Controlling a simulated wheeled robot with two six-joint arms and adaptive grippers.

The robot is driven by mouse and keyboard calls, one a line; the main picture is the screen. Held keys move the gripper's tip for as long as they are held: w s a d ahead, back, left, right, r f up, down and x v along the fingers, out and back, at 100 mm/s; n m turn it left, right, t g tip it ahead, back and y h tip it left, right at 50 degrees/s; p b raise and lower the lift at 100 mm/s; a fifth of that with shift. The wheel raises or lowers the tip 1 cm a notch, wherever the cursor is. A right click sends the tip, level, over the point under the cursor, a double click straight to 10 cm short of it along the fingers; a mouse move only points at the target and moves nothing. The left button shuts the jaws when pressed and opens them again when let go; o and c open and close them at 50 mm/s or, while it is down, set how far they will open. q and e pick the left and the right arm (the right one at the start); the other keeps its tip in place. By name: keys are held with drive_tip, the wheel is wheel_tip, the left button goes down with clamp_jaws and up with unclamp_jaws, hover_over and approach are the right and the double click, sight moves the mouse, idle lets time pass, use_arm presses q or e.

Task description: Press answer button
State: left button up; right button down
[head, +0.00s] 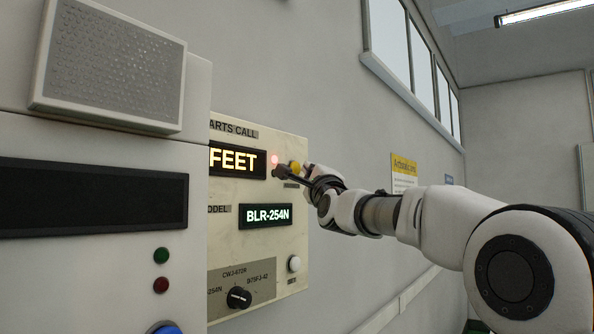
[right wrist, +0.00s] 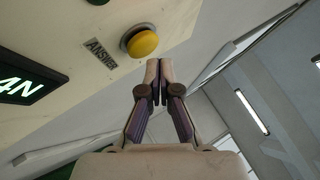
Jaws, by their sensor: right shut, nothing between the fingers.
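The answer button is a yellow round button in a dark ring (right wrist: 144,43), above its ANSWER label in the right wrist view. In the head view the yellow button (head: 294,167) shows partly behind my right gripper, on the cream panel (head: 225,190). My right gripper (head: 278,172) is shut and empty, with its fingertips at the panel beside the button. In the right wrist view the closed fingertips (right wrist: 157,68) lie just below and right of the button, with a small gap in the picture. I cannot tell their depth to the panel. My left gripper is not in view.
A red light (head: 274,159) glows beside the FEET display (head: 235,161). Below are the BLR-254N display (head: 266,216), a white button (head: 294,263) and a black selector knob (head: 239,297). A grey cabinet with a speaker (head: 112,63) stands out at left.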

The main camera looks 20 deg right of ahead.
drive_tip(key=shift+s+r, duration=0.1)
drive_tip(key=shift+s, duration=0.15)
drive_tip(key=shift+w, duration=0.25)
drive_tip(key=shift+w+a, duration=0.2)
drive_tip(key=shift+a, duration=0.05)
drive_tip(key=shift+w+a, duration=0.2)
drive_tip(key=shift+w, duration=0.2)
idle(0.9)
idle(0.3)
drive_tip(key=shift+s+d+b, duration=0.35)
drive_tip(key=shift+s+b, duration=0.35)
drive_tip(key=shift+b, duration=0.25)
